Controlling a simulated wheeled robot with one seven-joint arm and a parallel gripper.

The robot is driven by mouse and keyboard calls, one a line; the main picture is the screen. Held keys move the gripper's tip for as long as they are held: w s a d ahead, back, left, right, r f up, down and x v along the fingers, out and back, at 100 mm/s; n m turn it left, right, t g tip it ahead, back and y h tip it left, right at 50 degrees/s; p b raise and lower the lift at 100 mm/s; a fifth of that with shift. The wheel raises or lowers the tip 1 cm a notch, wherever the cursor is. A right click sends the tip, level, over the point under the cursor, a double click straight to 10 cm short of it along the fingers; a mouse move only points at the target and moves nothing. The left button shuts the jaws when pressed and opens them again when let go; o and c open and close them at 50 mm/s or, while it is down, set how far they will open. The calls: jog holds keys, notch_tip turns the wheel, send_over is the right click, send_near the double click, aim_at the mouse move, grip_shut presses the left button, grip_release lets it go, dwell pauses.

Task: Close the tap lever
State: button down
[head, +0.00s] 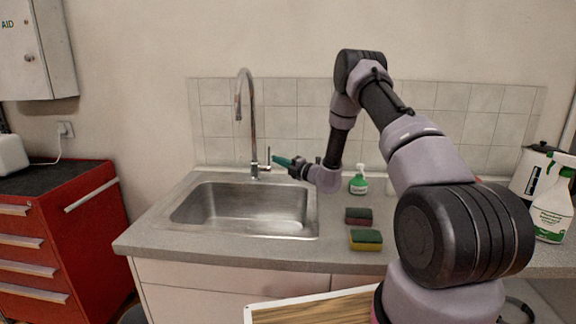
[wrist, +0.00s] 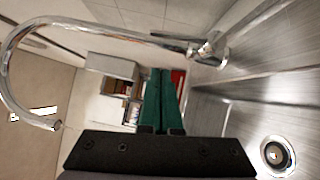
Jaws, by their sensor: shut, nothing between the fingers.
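The chrome tap (head: 252,120) rises behind the sink with a tall curved spout. Its slim lever (head: 268,154) stands upright on the right side of the tap body. My gripper (head: 274,160) has green fingers pointing left at the tap, its tips close to the lever; I cannot tell whether they touch. In the wrist view the fingers of my gripper (wrist: 161,72) lie side by side, shut with nothing between them. The tap (wrist: 120,32) arches across the top left there, its base just right of the fingertips.
The steel sink (head: 245,228) lies in front of the tap; its drain (wrist: 277,154) shows in the wrist view. A green spray bottle (head: 359,181) and two sponges (head: 365,240) stand right of the sink. A red drawer cabinet (head: 70,235) is at left. The tiled wall is close behind.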

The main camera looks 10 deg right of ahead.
jog(key=w, duration=0.3)
jog(key=w+a, duration=0.1)
jog(key=w, duration=0.1)
jog(key=shift+w+r, duration=0.2)
jog(key=shift+r, duration=0.15)
